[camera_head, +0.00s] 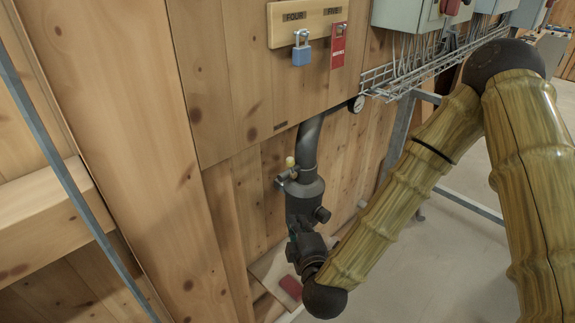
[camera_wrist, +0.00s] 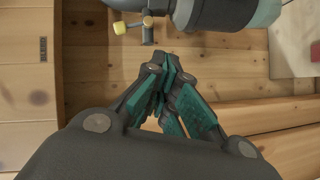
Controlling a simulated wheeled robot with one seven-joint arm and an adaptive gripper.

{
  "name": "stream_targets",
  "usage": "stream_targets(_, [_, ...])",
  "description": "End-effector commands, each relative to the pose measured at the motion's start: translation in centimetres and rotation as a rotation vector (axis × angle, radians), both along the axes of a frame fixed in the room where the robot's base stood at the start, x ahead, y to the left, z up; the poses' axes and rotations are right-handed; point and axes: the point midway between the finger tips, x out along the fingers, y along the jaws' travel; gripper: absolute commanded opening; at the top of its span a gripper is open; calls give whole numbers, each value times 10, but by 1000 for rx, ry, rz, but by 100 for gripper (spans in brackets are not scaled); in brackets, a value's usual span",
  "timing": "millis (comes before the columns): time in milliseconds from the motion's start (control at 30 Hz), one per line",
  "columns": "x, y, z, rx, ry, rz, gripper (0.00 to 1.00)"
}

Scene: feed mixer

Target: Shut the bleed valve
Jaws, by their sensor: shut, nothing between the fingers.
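A small valve with a yellow knob (camera_head: 290,162), which looks like the bleed valve, sticks out from the left side of a dark cylindrical body (camera_head: 305,203) on a pipe. In the wrist view the yellow knob (camera_wrist: 120,28) is at the top, joined to a small grey-and-brass cross piece (camera_wrist: 147,26). My gripper (camera_head: 294,236) is below the valve in the head view, near the lower part of the dark body. In the wrist view its green-padded fingers (camera_wrist: 167,63) are together and empty, apart from the valve. The valve's exact handle position is too small to tell.
A wooden panel holds a blue padlock (camera_head: 302,54) and a red tag (camera_head: 338,46). A wire cable tray (camera_head: 420,72) runs at upper right. A red object (camera_head: 290,287) lies low behind my gripper.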

Motion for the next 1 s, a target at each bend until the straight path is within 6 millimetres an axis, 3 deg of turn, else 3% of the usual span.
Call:
stream_targets(33, [4,1,20,-29,-42,-7,0])
stream_targets(100, [8,2,38,-69,-90,-15,0])
stream_targets(300, [14,3,62,-127,-156,-31,0])
stream_targets(467, [26,4,64,-131,-160,-34,0])
stream_targets(1000, [108,18,61,-129,-157,-35,0])
